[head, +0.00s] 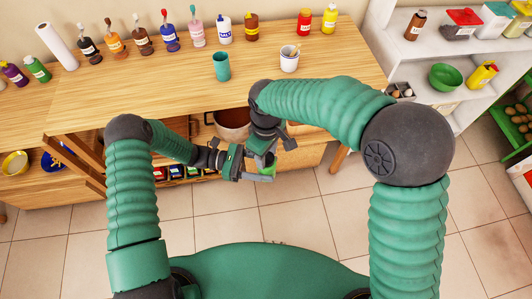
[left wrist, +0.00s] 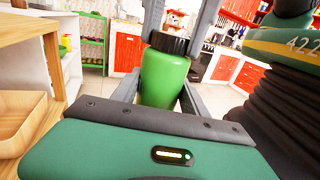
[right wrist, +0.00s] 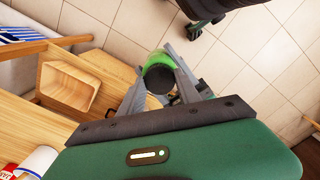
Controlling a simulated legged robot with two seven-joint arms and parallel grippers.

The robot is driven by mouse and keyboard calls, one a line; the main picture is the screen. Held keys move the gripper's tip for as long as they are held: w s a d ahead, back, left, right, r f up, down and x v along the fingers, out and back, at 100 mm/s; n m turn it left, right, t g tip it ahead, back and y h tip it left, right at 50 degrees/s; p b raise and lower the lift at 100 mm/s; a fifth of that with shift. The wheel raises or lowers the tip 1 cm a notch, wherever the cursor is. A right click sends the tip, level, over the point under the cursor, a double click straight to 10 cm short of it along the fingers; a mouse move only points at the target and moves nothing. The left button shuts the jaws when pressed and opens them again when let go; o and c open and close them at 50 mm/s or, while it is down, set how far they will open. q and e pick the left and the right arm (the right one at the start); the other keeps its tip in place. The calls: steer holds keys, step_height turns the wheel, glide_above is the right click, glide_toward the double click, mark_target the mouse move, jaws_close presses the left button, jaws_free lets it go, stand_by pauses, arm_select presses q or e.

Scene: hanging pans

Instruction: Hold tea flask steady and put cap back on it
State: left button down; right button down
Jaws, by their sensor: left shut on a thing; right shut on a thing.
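The green tea flask (left wrist: 165,78) stands upright between the fingers of my left gripper (left wrist: 178,40), which is shut on it. The black cap (left wrist: 169,42) sits at the flask's top and looks level, with no clear gap; I cannot tell whether it is screwed down. In the right wrist view the cap (right wrist: 160,81) is between the fingertips of my right gripper (right wrist: 161,82), shut on it, with the green flask (right wrist: 156,61) behind it. In the head view both grippers meet in front of the table, and only part of the flask (head: 267,174) shows.
The wooden table (head: 150,88) holds a teal cup (head: 221,66), a white mug (head: 289,58) and several bottles along the back. A pot (head: 232,124) is on the shelf below. White shelves (head: 410,60) stand at the right. The flask is held over open tiled floor.

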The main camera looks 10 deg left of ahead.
steer(key=c, duration=0.8)
jaws_free()
steer(key=shift+o, duration=0.2)
steer(key=shift+r, duration=0.1)
step_height(320, 180, up, 12)
steer(key=shift+w, duration=0.1)
steer(key=s+d+f+m+t, duration=0.1)
steer(key=s+d+f+m, duration=0.2)
steer(key=d, duration=0.5)
steer(key=s+d+f+m, duration=0.3)
steer(key=d+f+m, duration=0.1)
steer(key=d, duration=0.4)
steer(key=s+d+f+m+t, duration=0.1)
steer(key=s+d+f+m, duration=0.3)
steer(key=d, duration=0.4)
steer(key=shift+m+t, duration=0.3)
steer(key=shift+m, duration=0.3)
steer(key=shift+f, duration=0.1)
